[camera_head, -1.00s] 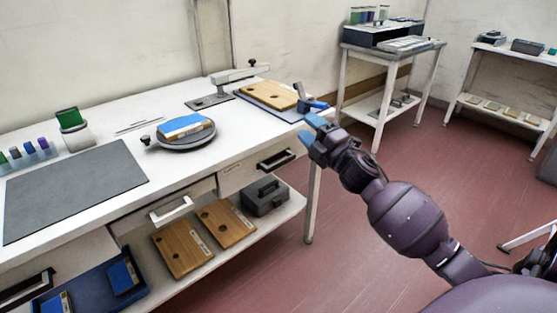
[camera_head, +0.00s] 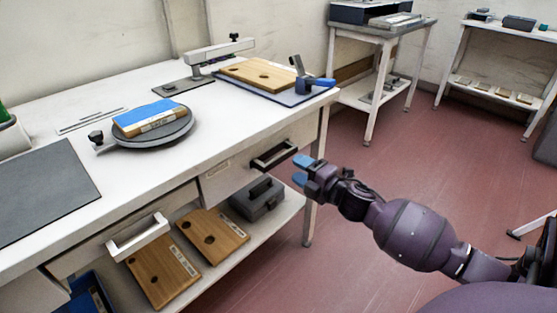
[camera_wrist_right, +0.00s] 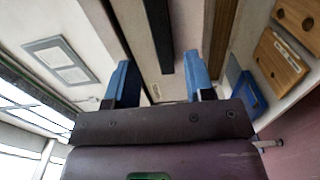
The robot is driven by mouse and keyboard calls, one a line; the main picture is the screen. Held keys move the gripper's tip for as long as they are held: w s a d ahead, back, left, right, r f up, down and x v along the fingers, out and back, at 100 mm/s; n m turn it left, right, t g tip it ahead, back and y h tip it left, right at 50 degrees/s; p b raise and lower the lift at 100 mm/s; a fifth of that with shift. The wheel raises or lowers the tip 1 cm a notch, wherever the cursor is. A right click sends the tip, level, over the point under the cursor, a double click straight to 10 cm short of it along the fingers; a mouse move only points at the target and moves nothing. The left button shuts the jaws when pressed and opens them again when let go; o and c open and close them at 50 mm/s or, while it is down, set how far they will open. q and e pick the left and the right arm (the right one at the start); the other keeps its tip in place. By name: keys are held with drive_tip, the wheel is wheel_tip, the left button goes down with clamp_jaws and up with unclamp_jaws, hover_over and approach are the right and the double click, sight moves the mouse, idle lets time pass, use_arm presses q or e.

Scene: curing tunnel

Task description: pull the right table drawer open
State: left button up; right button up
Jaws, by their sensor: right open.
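The right table drawer is the pale drawer front (camera_head: 222,177) at the right end of the white workbench, with a black bar handle (camera_head: 273,154). It looks shut. My right gripper (camera_head: 300,171) is open and empty, just right of the handle and apart from it. In the right wrist view, its two blue fingertips (camera_wrist_right: 160,82) are spread. A dark bar (camera_wrist_right: 160,35), seemingly the handle, shows ahead between them. My left gripper is not in view.
A white-handled drawer (camera_head: 138,236) is to the left. Wooden boards (camera_head: 212,236) and a grey box (camera_head: 258,198) lie on the shelf below. A clamp with a blue handle (camera_head: 318,82) is at the bench's right end.

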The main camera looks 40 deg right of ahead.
sight(282, 160)
drive_tip(key=w, duration=0.2)
drive_tip(key=w+b, duration=0.1)
drive_tip(key=w, duration=0.4)
drive_tip(key=shift+w+a, duration=0.15)
drive_tip(key=shift+a, duration=0.1)
clamp_jaws()
